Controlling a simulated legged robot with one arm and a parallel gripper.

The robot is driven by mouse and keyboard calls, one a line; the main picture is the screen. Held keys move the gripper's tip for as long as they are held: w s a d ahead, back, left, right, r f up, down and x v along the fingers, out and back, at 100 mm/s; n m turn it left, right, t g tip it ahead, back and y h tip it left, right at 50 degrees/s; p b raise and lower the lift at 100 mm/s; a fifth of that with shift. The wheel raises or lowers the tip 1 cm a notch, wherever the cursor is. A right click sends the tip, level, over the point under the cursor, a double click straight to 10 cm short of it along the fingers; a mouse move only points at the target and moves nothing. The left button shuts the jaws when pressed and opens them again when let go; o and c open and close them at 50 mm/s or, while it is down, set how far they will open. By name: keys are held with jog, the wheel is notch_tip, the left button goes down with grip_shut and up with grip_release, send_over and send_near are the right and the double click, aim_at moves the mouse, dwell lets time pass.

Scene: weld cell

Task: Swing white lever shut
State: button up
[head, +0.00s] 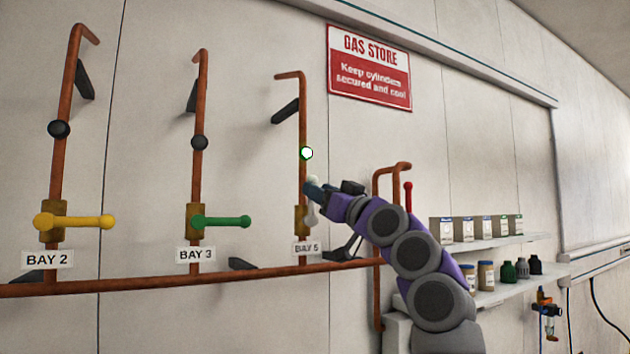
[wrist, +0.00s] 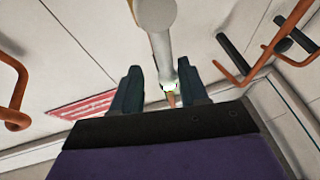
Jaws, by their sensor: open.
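The white lever (head: 311,213) is on the Bay 5 pipe at its brass valve body (head: 300,222). It looks roughly upright, partly hidden by my gripper. In the wrist view the white lever (wrist: 161,50) has a thick round end at the top edge, and its shaft runs down between my fingers. My gripper (head: 312,190) is at the lever; in the wrist view my gripper (wrist: 160,88) is open, with one finger on each side of the shaft. I cannot tell whether either finger touches it.
A yellow lever (head: 75,221) and a green lever (head: 222,222) lie sideways on the Bay 2 and Bay 3 pipes. A red lever (head: 408,196) stands upright behind my arm. A white, green-rimmed gauge (head: 306,153) sits just above. Shelves (head: 500,240) hold boxes and jars at right.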

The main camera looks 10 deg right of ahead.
jog(key=shift+p+x, duration=0.5)
jog(key=shift+x, duration=0.5)
jog(key=shift+w+a, duration=0.15)
jog(key=shift+a, duration=0.65)
jog(key=shift+d, duration=0.5)
jog(key=c, duration=0.4)
jog(key=shift+a, duration=0.1)
grip_shut()
